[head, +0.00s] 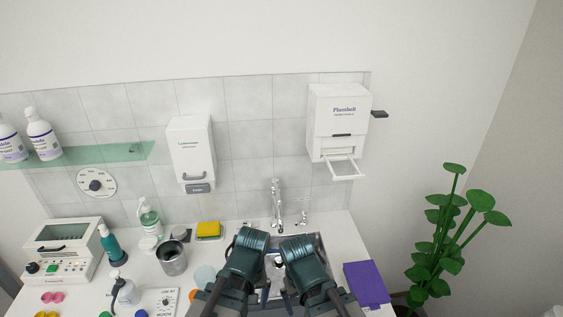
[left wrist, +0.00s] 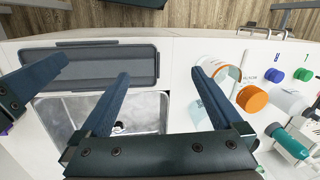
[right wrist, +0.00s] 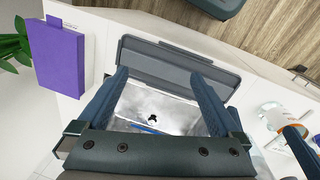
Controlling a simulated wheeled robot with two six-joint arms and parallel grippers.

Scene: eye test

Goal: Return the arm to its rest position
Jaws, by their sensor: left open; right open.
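My two dark teal arms reach side by side over the sink (head: 322,246) at the front middle of the head view. My left gripper (left wrist: 161,73) is open in the left wrist view, its two blue fingers apart with nothing between them, above the counter and sink edge. My right gripper (right wrist: 160,75) is open and empty in the right wrist view, its fingers over the steel basin. The two grippers are close together: a finger of the other one shows at the edge of each wrist view. In the head view the fingertips are mostly hidden by my arms.
A metal cup (head: 172,260), a yellow sponge (head: 208,230) and bottles stand left. The faucet (head: 277,205) rises behind my arms. A dispenser (head: 338,125) with an open tray hangs above. A plant (head: 440,250) is at right.

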